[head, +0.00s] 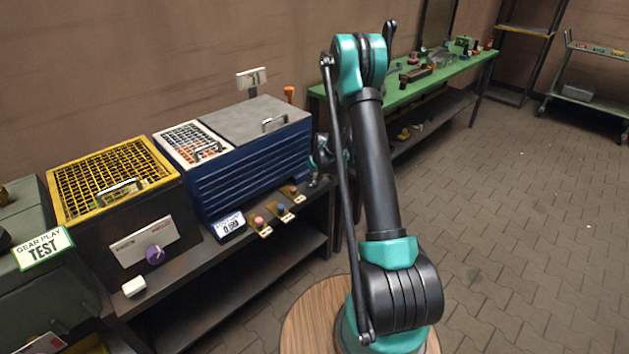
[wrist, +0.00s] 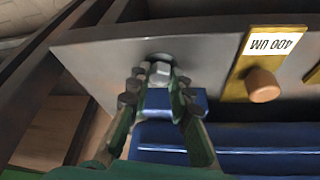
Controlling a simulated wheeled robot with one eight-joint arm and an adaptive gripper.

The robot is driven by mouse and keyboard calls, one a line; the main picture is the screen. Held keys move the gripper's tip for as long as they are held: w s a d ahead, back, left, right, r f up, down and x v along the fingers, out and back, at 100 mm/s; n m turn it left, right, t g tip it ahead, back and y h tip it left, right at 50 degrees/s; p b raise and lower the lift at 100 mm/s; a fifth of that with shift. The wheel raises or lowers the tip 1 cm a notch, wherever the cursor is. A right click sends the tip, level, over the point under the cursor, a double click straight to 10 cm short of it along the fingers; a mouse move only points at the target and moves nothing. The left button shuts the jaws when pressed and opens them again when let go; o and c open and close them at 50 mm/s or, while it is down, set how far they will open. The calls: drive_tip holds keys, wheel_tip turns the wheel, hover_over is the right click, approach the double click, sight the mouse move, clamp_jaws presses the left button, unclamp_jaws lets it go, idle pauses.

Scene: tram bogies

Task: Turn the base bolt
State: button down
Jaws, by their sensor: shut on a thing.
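The base bolt (wrist: 160,70) has a grey hex head and stands on a dark grey metal plate (wrist: 100,52) beside a blue housing in the wrist view. My gripper (wrist: 159,79) has its two fingers on either side of the bolt head, shut on it. In the head view my gripper (head: 322,160) is low at the right end of the blue cabinet (head: 250,165), partly hidden by my arm. The bolt is too small to make out there.
A brass tab with an orange knob (wrist: 264,85) and a "400 UM" label sits right of the bolt in the wrist view. A green workbench (head: 445,68) holds small parts. The floor at right is clear.

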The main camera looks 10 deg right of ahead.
drive_tip(key=m+h, duration=0.1)
drive_tip(key=m, duration=0.2)
drive_tip(key=shift+a, duration=0.15)
drive_tip(key=m+h, duration=0.2)
drive_tip(key=m, duration=0.3)
drive_tip(key=shift+a, duration=0.1)
drive_tip(key=m+g+h, duration=0.1)
drive_tip(key=m, duration=0.2)
drive_tip(key=m+h, duration=0.1)
drive_tip(key=m, duration=0.2)
drive_tip(key=shift+w+a+g, duration=0.1)
drive_tip(key=shift+w+g, duration=0.05)
drive_tip(key=shift+g, duration=0.25)
drive_tip(key=shift+m, duration=0.4)
drive_tip(key=c, duration=1.4)
unclamp_jaws()
drive_tip(key=shift+o, duration=0.2)
drive_tip(key=v, duration=1.2)
drive_tip(key=shift+a, duration=0.1)
